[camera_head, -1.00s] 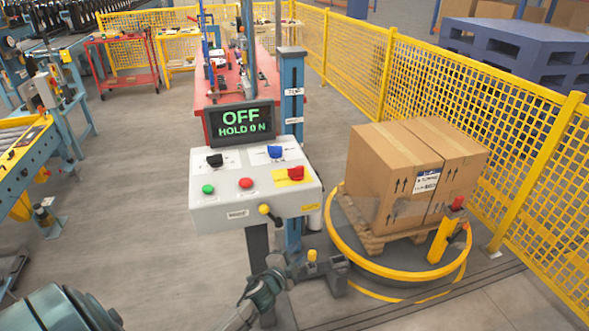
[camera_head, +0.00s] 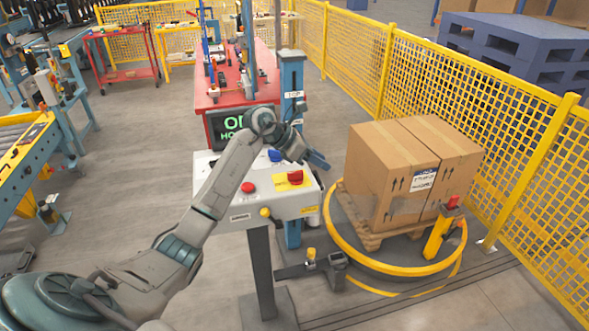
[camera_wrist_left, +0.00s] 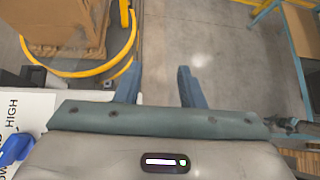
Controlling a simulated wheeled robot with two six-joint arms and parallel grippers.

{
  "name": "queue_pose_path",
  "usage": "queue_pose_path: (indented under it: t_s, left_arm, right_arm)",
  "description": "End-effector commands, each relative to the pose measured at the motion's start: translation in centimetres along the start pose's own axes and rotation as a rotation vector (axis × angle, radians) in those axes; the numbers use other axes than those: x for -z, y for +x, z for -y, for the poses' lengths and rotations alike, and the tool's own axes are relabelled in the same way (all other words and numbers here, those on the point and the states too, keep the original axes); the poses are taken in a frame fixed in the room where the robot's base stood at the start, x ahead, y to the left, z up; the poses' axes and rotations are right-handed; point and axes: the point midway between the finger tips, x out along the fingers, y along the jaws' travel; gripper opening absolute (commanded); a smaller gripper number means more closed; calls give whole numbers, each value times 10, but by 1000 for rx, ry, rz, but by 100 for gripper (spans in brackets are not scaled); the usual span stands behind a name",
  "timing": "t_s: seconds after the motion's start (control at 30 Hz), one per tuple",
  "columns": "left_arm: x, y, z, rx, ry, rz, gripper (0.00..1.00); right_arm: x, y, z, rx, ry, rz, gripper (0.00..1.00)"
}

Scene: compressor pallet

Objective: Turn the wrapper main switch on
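The wrapper's control box (camera_head: 285,206) stands on a post and carries a red rotary switch (camera_head: 295,177) on a yellow plate, which looks like the main switch. A blue knob (camera_head: 275,155) is behind it, and a red button (camera_head: 248,187) is to its left. The display (camera_head: 219,138) is partly covered by my left arm. My left gripper (camera_head: 316,159) is above the box's right rear edge, apart from the switch. In the left wrist view the gripper (camera_wrist_left: 158,86) has its fingers apart with nothing between them; the blue knob (camera_wrist_left: 15,148) is at lower left. My right gripper is out of view.
A carton load (camera_head: 400,175) stands on the round turntable (camera_head: 400,268) at right, with a yellow fence (camera_head: 450,105) beyond. The blue mast (camera_head: 291,100) rises behind the box. A red table (camera_head: 262,90) is farther back.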

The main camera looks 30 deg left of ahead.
Motion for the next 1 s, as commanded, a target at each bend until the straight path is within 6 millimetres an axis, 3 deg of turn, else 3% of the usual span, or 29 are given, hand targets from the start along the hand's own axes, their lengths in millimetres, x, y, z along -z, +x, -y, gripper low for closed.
queue_pose_path:
  t_s: [0.1,0.2,0.3,0.4,0.57,1.0]
  left_arm:
    - [14,-40,-33,-70,36,-233,35]
    - [25,-66,-47,-102,32,-371,35]
    - [32,-84,-55,-118,23,-452,35]
    - [36,-88,-57,-122,15,-487,35]
    - [45,-72,-59,-118,14,-493,35]
    - [79,-6,-68,-119,14,-489,35]
  right_arm:
    - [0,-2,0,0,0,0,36]
    - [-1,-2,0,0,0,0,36]
    - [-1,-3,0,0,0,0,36]
    - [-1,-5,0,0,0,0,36]
    - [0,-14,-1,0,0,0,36]
    - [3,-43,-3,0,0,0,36]
